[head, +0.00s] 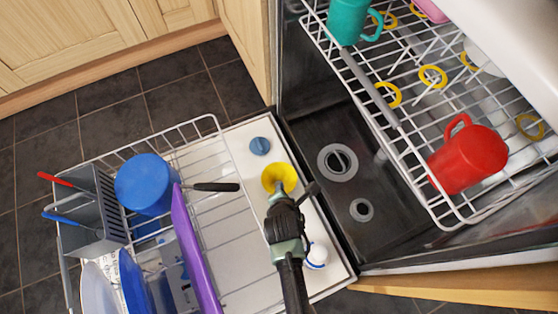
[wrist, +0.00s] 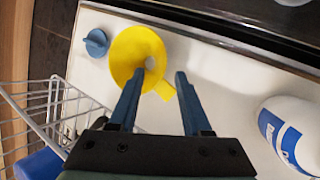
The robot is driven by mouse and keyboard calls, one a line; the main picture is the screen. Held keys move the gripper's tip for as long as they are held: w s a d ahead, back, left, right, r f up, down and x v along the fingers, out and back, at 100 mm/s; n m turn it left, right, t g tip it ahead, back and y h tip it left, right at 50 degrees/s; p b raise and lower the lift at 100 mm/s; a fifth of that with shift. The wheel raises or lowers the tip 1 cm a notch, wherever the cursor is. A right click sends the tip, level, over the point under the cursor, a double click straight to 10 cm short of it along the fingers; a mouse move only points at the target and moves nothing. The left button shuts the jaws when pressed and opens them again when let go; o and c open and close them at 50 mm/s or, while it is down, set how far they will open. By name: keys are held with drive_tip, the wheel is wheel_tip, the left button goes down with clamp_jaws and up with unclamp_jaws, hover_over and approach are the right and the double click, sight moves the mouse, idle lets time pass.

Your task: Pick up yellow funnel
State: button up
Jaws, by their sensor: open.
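The yellow funnel (head: 279,176) lies on the white open dishwasher door, left of the tub opening. It also shows in the wrist view (wrist: 128,48), with its wide round part at upper left and a small tab at lower right. My gripper (head: 277,195) is over the near side of the funnel in the head view. The left fingertip overlaps the funnel's lower part, and the right fingertip is just right of the tab. I cannot tell whether either finger touches it.
A blue knob (head: 260,146) sits beyond the funnel. A white bottle (wrist: 290,135) with a blue label stands right of my gripper. The lower wire rack (head: 215,125) is on the left, and the upper rack with a red mug (head: 468,157) is at right.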

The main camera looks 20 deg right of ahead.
sight(287, 192)
drive_tip(key=b+x, duration=0.4)
drive_tip(key=shift+d+f, duration=0.1)
drive_tip(key=shift+f, duration=0.25)
drive_tip(key=shift+w+d+f+b, duration=0.1)
drive_tip(key=shift+w+f+b, duration=0.1)
drive_tip(key=shift+b, duration=0.15)
drive_tip(key=shift+r, duration=0.1)
clamp_jaws()
